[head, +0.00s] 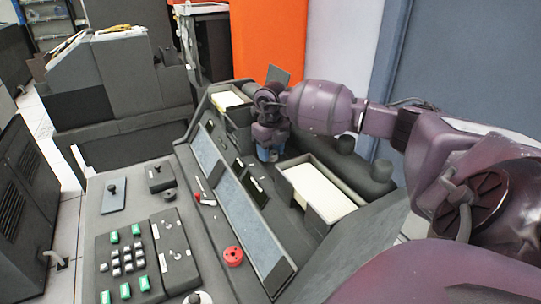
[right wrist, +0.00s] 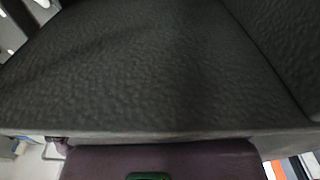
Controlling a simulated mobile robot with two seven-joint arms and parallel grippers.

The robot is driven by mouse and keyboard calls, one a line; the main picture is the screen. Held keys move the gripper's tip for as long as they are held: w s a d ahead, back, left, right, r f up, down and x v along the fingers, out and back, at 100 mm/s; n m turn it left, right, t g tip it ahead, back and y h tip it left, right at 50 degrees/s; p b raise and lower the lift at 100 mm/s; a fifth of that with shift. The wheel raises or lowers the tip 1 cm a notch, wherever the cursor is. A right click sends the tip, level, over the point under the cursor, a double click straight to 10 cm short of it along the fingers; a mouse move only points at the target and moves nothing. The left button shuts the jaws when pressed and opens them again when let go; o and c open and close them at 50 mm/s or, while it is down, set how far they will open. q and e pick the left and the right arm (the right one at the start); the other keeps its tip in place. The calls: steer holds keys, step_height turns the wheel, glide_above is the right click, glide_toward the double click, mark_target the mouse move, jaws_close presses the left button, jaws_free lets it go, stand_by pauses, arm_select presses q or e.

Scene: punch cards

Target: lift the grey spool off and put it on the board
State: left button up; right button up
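I cannot tell for sure which thing is the grey spool. A small dark grey round piece (head: 168,195) lies on the grey desk, and a short dark grey cylinder (head: 346,143) stands on the machine at the right. A flat blue-grey board (head: 113,199) with a dark knob lies on the desk at the left. My right gripper (head: 268,154) points down over the machine's back part, beyond the sloping panels. Its fingertips are small and partly hidden, so its opening is unclear. My left gripper is out of view.
A red round piece (head: 233,256) lies near the long sloping panel (head: 250,220). A tray of pale cards (head: 318,190) is right of my right gripper. A keypad with green keys (head: 122,262) is at the front left. Bare desk lies around the board.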

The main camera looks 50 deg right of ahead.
mark_target(271, 151)
steer(key=shift+c, duration=1.2)
step_height(271, 151, up, 24)
steer(key=p, duration=0.3)
stand_by(0.3)
